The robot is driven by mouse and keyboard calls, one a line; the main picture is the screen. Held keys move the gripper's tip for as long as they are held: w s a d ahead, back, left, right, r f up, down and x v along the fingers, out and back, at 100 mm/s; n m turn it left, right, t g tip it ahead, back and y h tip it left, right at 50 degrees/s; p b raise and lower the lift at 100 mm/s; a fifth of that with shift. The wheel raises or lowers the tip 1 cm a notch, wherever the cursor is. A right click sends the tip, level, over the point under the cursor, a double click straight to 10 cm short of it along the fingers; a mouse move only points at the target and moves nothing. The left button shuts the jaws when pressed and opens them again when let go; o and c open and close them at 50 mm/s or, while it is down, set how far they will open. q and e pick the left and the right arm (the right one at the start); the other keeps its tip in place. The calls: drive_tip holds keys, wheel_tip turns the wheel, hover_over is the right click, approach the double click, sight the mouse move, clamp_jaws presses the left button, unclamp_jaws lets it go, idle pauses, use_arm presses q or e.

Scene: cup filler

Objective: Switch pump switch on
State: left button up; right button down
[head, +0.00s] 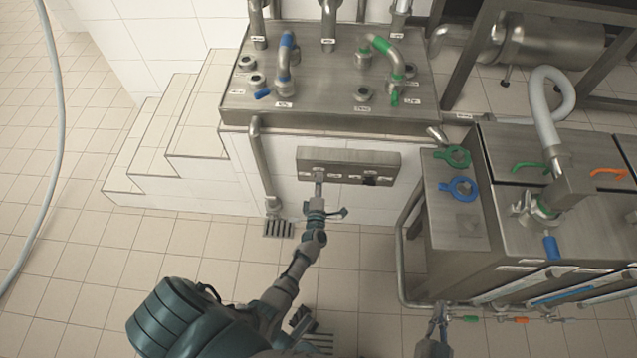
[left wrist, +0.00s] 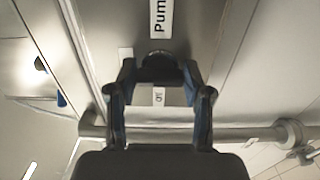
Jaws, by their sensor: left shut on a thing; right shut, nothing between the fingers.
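A grey metal switch box (head: 345,163) is mounted on the white-tiled front of the low platform. A dark knob (head: 370,180) sits on its right side. My left gripper (head: 319,180) is at the box's left side and hides the switch there. In the left wrist view, the left gripper (left wrist: 158,72) has its fingers on either side of a dark round switch knob (left wrist: 158,55), shut on it. A label beginning "Pum" (left wrist: 160,18) is beside the knob, and a small label (left wrist: 159,96) lies between the fingers. My right gripper (head: 437,335) is low at the bottom edge, shut and empty.
A steel pipe (head: 262,165) runs down left of the box to a floor drain (head: 278,229). A steel machine (head: 540,220) with coloured handles stands at the right. Tiled steps (head: 175,140) are at the left. The tiled floor below the box is open.

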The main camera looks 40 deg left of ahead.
use_arm(q)
drive_tip(key=shift+s+d+f, duration=0.15)
drive_tip(key=shift+d+f, duration=0.05)
drive_tip(key=shift+f, duration=0.3)
drive_tip(key=o, duration=1)
drive_tip(key=shift+c, duration=0.2)
drive_tip(key=shift+o, duration=1)
drive_tip(key=shift+r, duration=0.2)
drive_tip(key=shift+r, duration=0.1)
drive_tip(key=v, duration=1.2)
drive_tip(key=shift+a, duration=0.1)
